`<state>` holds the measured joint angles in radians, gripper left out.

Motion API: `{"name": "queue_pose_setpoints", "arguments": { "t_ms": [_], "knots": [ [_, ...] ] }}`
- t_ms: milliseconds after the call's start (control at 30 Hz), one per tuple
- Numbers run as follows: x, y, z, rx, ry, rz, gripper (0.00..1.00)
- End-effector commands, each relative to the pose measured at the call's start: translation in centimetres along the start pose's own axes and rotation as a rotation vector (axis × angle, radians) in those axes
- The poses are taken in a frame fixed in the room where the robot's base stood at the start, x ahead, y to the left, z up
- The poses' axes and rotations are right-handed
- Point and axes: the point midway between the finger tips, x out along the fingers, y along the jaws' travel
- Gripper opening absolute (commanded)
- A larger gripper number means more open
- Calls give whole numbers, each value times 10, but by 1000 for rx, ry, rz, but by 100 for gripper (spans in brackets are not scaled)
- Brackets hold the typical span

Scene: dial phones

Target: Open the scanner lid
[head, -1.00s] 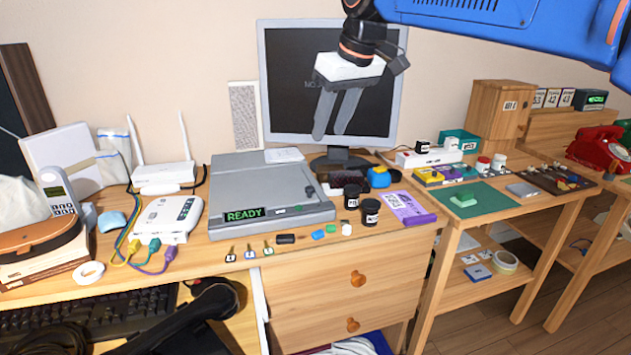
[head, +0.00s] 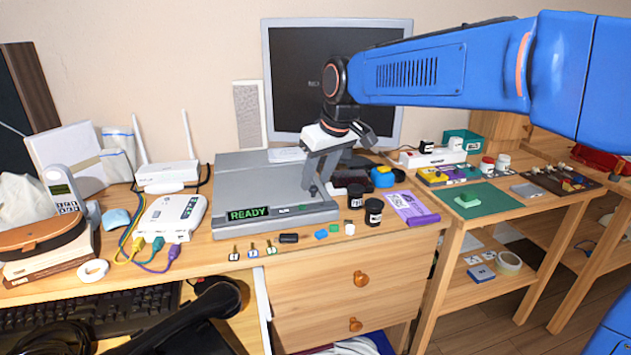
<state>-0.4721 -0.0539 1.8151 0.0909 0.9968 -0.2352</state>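The scanner (head: 250,185) is a flat grey box on the wooden desk, with its lid down. Its front edge carries a green READY display (head: 249,214). My gripper (head: 315,190) points down at the right part of the scanner, with its fingertips by the right edge of the lid. The fingers overlap in this view and cover a small dark part there. I cannot tell whether they touch the lid or how far apart they are.
A monitor (head: 290,80) stands behind. Black jars (head: 373,212) and a purple box (head: 410,207) are right of the scanner. Small keys and blocks (head: 289,238) lie in front. A white router (head: 170,217) stands left. The space above the scanner is mostly clear.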

Motion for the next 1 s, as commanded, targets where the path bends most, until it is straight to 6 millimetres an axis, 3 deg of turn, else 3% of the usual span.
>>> {"name": "queue_pose_setpoints", "arguments": {
  "t_ms": [200,500,533,700,1000],
  "knots": [
    [16,0,0,0,0,0,38],
    [18,0,0,0,0,0,38],
    [18,0,0,0,0,0,36],
    [18,0,0,0,0,0,0],
    [15,1,-2,2,-14,-5,0]
  ]
}}
